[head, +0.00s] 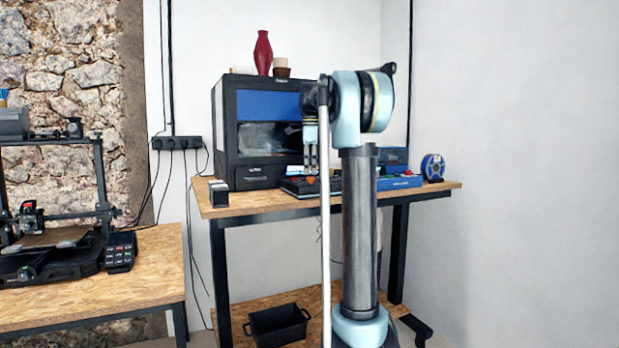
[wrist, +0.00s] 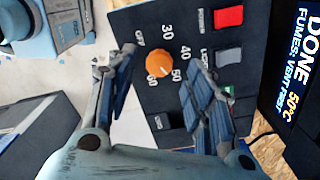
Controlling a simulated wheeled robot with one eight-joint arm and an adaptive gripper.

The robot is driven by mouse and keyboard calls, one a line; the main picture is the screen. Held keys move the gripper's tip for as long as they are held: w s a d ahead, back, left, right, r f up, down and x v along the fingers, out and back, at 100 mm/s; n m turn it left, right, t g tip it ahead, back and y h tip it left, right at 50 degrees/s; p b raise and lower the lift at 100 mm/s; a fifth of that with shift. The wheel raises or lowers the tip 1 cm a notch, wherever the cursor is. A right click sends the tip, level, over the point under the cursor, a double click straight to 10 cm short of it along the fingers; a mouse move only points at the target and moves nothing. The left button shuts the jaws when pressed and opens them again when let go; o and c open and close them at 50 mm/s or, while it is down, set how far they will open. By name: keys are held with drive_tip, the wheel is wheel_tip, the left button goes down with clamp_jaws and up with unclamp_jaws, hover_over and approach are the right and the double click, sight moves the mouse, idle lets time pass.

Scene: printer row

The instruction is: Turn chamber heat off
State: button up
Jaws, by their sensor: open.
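In the wrist view a dark control panel (wrist: 150,21) carries a round orange knob (wrist: 159,63). White marks OFF, 30, 40 and 50 run around the knob; the knob's pointer seems to face the 50 side, but it is small. My gripper (wrist: 158,70) is open, with one finger on each side of the knob in the picture. I cannot tell whether the fingers touch it. In the head view my gripper (head: 310,150) points down over the panel (head: 298,186) on the bench, in front of the enclosed printer (head: 232,125).
Beside the knob are a red switch (wrist: 229,17) and a grey switch (wrist: 229,57). A display (wrist: 295,70) reads DONE 50°C, FUMES: VENT FIRST. A blue box (head: 400,182) and a spool (head: 433,167) stand right on the bench (head: 235,209). A vase (head: 263,52) tops the printer.

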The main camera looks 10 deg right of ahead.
sight(311, 180)
drive_tip(key=shift+f, duration=1.4)
drive_tip(key=c, duration=1.1)
